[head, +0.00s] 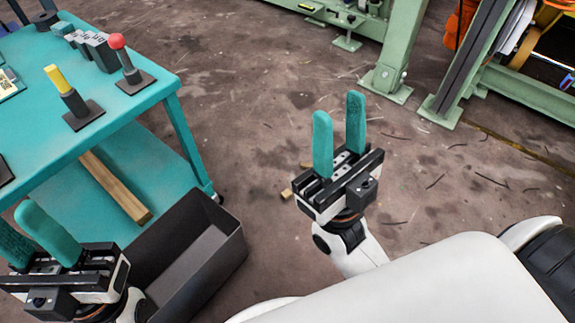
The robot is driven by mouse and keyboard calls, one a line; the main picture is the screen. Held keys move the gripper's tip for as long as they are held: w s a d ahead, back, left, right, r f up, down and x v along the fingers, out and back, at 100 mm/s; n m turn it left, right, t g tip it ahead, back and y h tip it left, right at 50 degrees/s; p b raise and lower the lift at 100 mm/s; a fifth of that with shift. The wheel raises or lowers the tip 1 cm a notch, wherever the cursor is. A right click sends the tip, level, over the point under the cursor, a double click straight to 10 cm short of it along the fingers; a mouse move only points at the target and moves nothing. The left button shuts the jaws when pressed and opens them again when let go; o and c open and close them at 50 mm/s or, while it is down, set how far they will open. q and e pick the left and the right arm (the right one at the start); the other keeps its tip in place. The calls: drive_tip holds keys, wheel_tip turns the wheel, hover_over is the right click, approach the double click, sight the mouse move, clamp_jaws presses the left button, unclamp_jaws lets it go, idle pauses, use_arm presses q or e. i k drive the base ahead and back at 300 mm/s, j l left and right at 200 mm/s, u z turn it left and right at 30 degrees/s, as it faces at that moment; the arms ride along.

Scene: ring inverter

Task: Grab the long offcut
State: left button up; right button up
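A long wooden offcut (117,188) lies on the lower shelf of the teal cart, its near end close to the shelf's edge. Its far end is hidden under the cart's top. My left gripper (35,232) is at the lower left, left of and nearer than the offcut, with its teal fingers apart and nothing seen between them. My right gripper (339,132) is over the floor, well right of the cart, with its fingers apart and empty. A small wooden piece (286,193) lies on the floor beside my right gripper, partly hidden by it.
The teal cart (135,103) carries a red-knobbed stand (122,55), a yellow-topped stand (66,88) and grey blocks (95,48). An empty-looking dark bin (215,252) stands on the floor by the cart. Green machine frames (393,50) stand at the back right. The middle floor is mostly clear.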

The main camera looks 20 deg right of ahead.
sight(304, 165)
drive_tip(key=i+l+u, duration=0.15)
drive_tip(key=l+u, duration=0.25)
drive_tip(key=l, duration=0.2)
drive_tip(key=i+l+u, duration=0.1)
drive_tip(key=l+u, duration=0.3)
drive_tip(key=l, duration=0.25)
drive_tip(key=l+u, duration=0.1)
drive_tip(key=l, duration=1.3)
